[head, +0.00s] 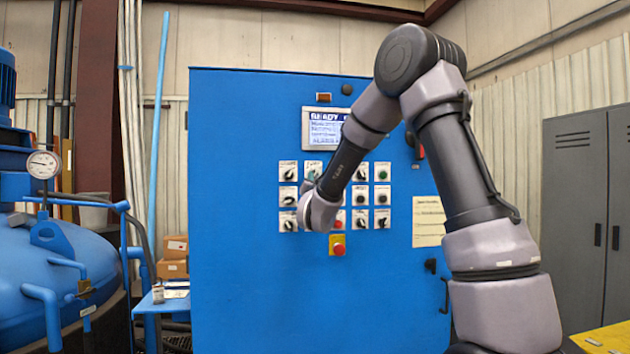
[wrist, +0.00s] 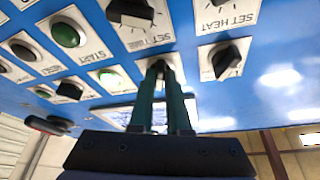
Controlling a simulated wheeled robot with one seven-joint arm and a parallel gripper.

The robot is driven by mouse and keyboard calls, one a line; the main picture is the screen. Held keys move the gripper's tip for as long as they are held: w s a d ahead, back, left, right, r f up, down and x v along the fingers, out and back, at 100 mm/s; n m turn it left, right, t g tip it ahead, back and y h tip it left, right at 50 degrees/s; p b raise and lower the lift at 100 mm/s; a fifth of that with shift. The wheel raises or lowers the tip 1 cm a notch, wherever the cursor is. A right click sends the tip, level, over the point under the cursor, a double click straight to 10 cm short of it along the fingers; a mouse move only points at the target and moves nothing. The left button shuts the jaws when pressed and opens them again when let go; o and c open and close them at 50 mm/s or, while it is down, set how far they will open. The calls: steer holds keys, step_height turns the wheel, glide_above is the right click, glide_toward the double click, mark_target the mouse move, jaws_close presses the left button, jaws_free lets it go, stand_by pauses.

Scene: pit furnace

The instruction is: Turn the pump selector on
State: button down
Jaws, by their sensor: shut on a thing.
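The blue control cabinet (head: 260,290) faces me, with rows of selector knobs and push buttons on white plates. In the wrist view, my gripper (wrist: 161,78) points at the panel and its two dark green fingers are shut on a small black selector knob (wrist: 158,66). The fingers hide most of this knob, so its pointer direction and label cannot be read. I cannot confirm from a label that the held knob is the pump selector.
A red stop button (head: 338,249) on yellow sits below the panel rows. A lit screen (head: 325,128) is above them.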

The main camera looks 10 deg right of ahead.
steer(key=shift+m+h, duration=0.4)
steer(key=shift+m, duration=0.5)
steer(key=shift+m+g, duration=0.3)
steer(key=c, duration=0.9)
jaws_free()
steer(key=v, duration=1)
steer(key=shift+s+a+f, duration=0.1)
steer(key=shift+s+a, duration=0.1)
steer(key=shift+s, duration=0.15)
